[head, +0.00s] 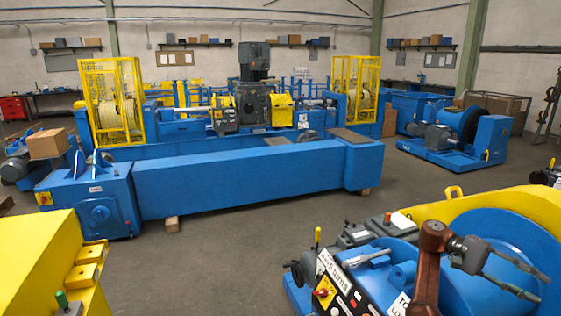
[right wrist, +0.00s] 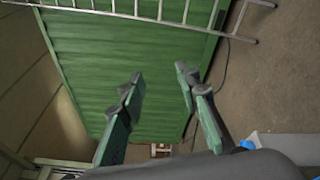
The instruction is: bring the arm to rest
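My right gripper (head: 541,289) shows at the lower right of the head view, at the end of my brown arm link (head: 430,262). Its two dark grey-green fingers are spread apart, with nothing between them. In the head view it is in front of a large blue drum (head: 505,250); I cannot tell whether it touches it. In the right wrist view the open fingers (right wrist: 159,74) point toward a green ribbed container wall (right wrist: 120,45), with a gap between the tips. My left gripper is not in view.
A blue machine with a control panel (head: 345,283) stands close by at the lower right. A yellow housing (head: 40,265) is at the lower left. A long blue machine bed (head: 240,185) crosses the middle. Grey floor (head: 240,265) between them is clear. A metal ladder or rail (right wrist: 150,12) lies across the wrist view's top.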

